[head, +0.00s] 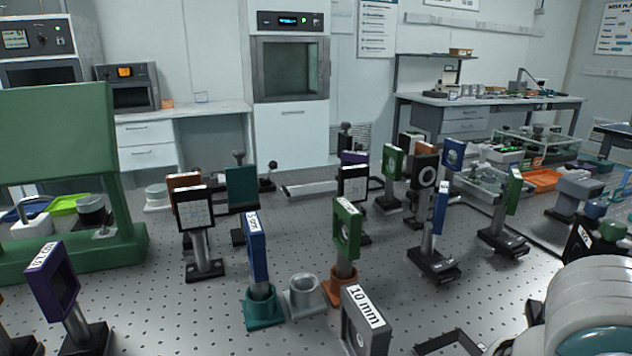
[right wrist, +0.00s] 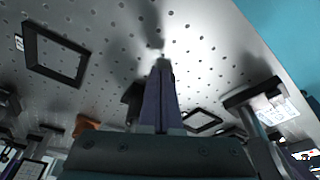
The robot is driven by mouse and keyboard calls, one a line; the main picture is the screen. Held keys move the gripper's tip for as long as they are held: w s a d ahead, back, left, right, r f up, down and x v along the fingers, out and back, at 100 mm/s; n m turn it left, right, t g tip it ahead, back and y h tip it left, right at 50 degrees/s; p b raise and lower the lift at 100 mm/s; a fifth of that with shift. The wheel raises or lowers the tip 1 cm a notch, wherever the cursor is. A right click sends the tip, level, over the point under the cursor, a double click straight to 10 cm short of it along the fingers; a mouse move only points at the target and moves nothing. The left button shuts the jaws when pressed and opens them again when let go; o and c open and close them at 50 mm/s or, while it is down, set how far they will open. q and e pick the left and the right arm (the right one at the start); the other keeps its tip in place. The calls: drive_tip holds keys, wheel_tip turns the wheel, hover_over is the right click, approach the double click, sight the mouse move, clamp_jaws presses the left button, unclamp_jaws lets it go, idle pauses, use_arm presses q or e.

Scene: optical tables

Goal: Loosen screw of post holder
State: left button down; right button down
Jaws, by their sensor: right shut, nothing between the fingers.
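Several post holders stand on the perforated optical table (head: 400,300) in the head view. A teal one (head: 263,309) holds a post with a blue optic (head: 256,255). A grey one (head: 304,296) next to it looks empty. An orange one (head: 340,287) carries a green optic (head: 347,229). The pictures do not show a locking screw clearly on any of them. My right gripper (right wrist: 163,68) shows in the right wrist view, its fingers shut together and empty above the table surface. My left gripper is not in view.
A grey "10 mm" mount (head: 365,322) stands at the front. Mounts on black bases, such as a white-faced one (head: 194,210), crowd the table. A black square frame (right wrist: 56,54) lies left of my fingers in the wrist view. Bare table shows around the fingertips.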

drive_tip(key=shift+w+a, duration=0.1)
drive_tip(key=shift+a, duration=0.15)
drive_tip(key=shift+a, duration=0.1)
idle(0.6)
drive_tip(key=shift+p, duration=0.35)
drive_tip(key=shift+s+a+r+p, duration=0.1)
drive_tip(key=shift+s+a+p, duration=0.35)
drive_tip(key=shift+p, duration=1.35)
drive_tip(key=shift+s+a+p, duration=0.15)
drive_tip(key=shift+s+p, duration=0.1)
drive_tip(key=shift+p, duration=0.4)
